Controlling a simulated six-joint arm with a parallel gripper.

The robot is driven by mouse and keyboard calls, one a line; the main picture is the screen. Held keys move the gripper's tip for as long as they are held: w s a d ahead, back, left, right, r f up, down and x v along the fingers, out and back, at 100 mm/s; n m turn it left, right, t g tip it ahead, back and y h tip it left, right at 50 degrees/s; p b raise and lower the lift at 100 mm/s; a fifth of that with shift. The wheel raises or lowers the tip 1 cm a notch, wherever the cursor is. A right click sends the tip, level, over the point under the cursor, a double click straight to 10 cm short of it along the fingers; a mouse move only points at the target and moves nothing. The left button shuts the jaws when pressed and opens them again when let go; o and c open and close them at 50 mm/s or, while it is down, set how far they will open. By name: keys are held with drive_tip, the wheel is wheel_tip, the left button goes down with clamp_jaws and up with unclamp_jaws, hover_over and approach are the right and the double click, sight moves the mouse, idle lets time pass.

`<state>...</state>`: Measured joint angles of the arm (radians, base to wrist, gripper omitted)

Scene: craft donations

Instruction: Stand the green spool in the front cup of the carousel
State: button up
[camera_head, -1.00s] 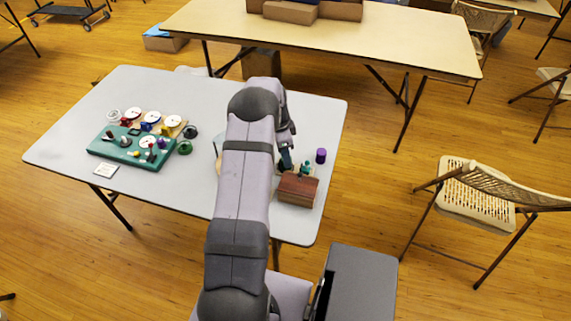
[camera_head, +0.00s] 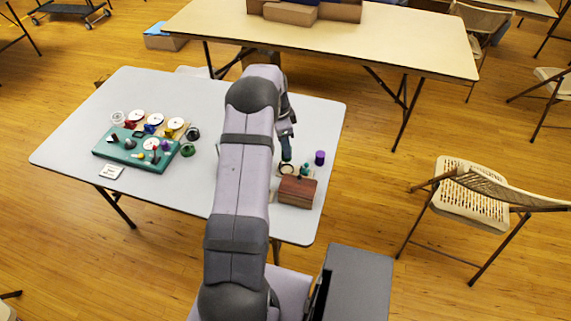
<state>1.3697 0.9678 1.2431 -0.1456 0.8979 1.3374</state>
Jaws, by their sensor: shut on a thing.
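My gripper (camera_head: 287,153) points down at the right part of the grey table. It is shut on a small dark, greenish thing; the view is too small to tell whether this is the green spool. A pale round piece with a dark rim (camera_head: 287,169) shows just below it; I cannot tell whether it is part of the carousel. My arm covers the middle of the table, and I cannot make out the carousel or its front cup. A round dark green piece (camera_head: 187,150) lies left of my arm, beside the teal board; its kind is unclear.
A brown box (camera_head: 297,191) stands just in front of my gripper, with a small teal piece (camera_head: 304,170) behind it. A purple cylinder (camera_head: 320,157) stands to the right. The teal board (camera_head: 125,155) holds several small items at left. The grey table's (camera_head: 85,125) far left is clear.

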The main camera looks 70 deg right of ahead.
drive_tip(key=shift+r, duration=0.3)
